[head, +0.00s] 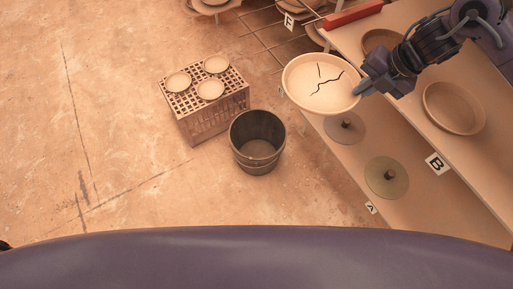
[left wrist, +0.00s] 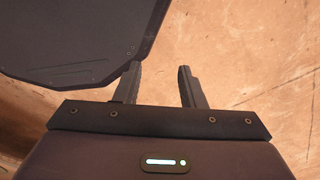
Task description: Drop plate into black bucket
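A cream plate (head: 318,90) with dark cracks across its inside is in the head view, right of centre. My right gripper (head: 365,88) is shut on its right rim and holds it up beside the shelf's edge. The black bucket (head: 257,143) stands on the floor, left of and below the plate in the picture. It looks empty. My left gripper shows only in the left wrist view (left wrist: 158,85), with its two fingers apart and nothing between them.
A crate (head: 208,118) with several small bowls on top stands just left of the bucket. The shelf unit (head: 405,118) at right carries another bowl (head: 454,108) and, lower down, two discs. Floor at left is clear.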

